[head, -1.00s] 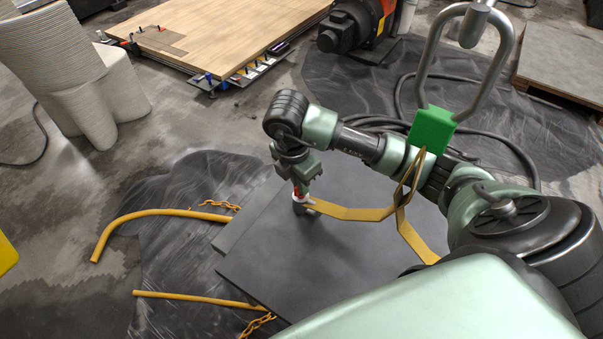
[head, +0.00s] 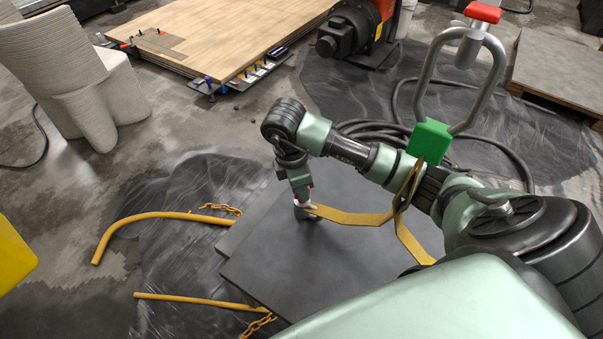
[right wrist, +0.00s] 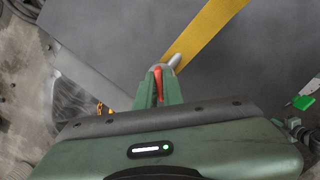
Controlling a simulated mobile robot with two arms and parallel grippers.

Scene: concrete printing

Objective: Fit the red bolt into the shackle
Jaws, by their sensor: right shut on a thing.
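My right gripper (head: 301,195) is low over the far edge of the dark slab (head: 300,262), pointing down. It is shut on the red bolt, which shows between the fingers in the right wrist view (right wrist: 157,78). In the head view the fingers mostly hide the bolt. The grey shackle (head: 305,212) is just below the fingertips, at the end of the yellow strap (head: 350,217). In the right wrist view the shackle (right wrist: 174,61) is beside the bolt's tip. I cannot tell whether the bolt is inside it. My left gripper is out of view.
A grey lifting loop (head: 492,85) with a green block (head: 429,140) hangs over my right arm, the strap passing below it. Curved yellow tubes (head: 155,213) and orange chains lie left of the slab. A yellow object (head: 12,258) is at the left edge.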

